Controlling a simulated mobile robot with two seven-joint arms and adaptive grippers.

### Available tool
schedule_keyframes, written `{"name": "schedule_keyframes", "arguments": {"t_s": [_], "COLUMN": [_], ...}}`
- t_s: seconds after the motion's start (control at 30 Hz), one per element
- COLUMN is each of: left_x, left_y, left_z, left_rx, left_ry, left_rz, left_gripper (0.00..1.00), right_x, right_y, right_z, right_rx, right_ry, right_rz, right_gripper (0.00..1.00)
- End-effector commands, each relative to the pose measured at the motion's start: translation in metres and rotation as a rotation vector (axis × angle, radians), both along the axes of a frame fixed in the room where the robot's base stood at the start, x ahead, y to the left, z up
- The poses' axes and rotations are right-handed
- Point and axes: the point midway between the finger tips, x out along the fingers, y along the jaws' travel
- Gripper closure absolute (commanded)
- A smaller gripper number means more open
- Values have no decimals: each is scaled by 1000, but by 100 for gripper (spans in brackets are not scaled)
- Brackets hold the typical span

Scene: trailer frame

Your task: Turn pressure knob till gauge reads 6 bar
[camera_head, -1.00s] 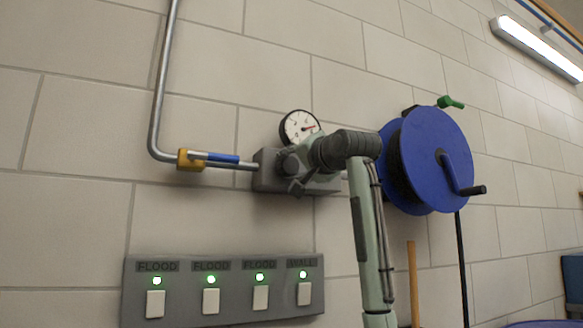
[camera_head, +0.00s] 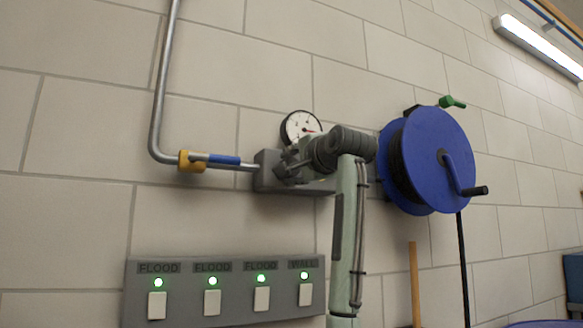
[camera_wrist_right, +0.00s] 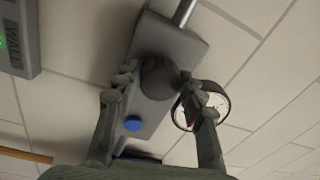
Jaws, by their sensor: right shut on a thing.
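The pressure gauge (camera_head: 301,125) is a round white dial with a black rim, on top of the grey regulator block (camera_head: 265,172) on the wall. Its red needle points roughly right; the exact reading is too small to tell. In the wrist view the gauge (camera_wrist_right: 220,101) is partly hidden by a finger. The dark round knob (camera_wrist_right: 160,76) sits on the block between the fingers of my right gripper (camera_wrist_right: 159,84), which is shut on it. In the head view my right gripper (camera_head: 285,166) hides the knob. My left gripper is not in view.
A pipe (camera_head: 157,105) with a yellow and blue valve (camera_head: 215,159) enters the block from the left. A blue hose reel (camera_head: 437,140) is close to the right of my arm. A switch panel (camera_head: 225,310) with several green lights is below. A blue round part (camera_wrist_right: 133,124) is on the block.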

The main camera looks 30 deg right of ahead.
Motion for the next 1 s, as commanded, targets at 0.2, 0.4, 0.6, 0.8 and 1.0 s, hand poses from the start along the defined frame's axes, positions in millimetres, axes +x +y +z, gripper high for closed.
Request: {"name": "schedule_keyframes", "arguments": {"t_s": [0.2,0.4,0.6,0.8,1.0], "left_x": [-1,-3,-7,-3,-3], "left_y": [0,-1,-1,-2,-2], "left_z": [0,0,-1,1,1], "left_rx": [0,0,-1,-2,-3], "left_ry": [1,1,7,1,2], "left_rz": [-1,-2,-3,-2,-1], "left_gripper": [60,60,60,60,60], "right_x": [0,0,0,-3,-31], "right_y": [0,0,0,0,3], "right_z": [0,0,0,0,-1], "right_rx": [0,0,-1,-1,-1], "right_ry": [0,0,0,-2,-5], "right_rz": [-1,-1,-1,-1,-1], "right_gripper": [89,46,39,39,39]}}
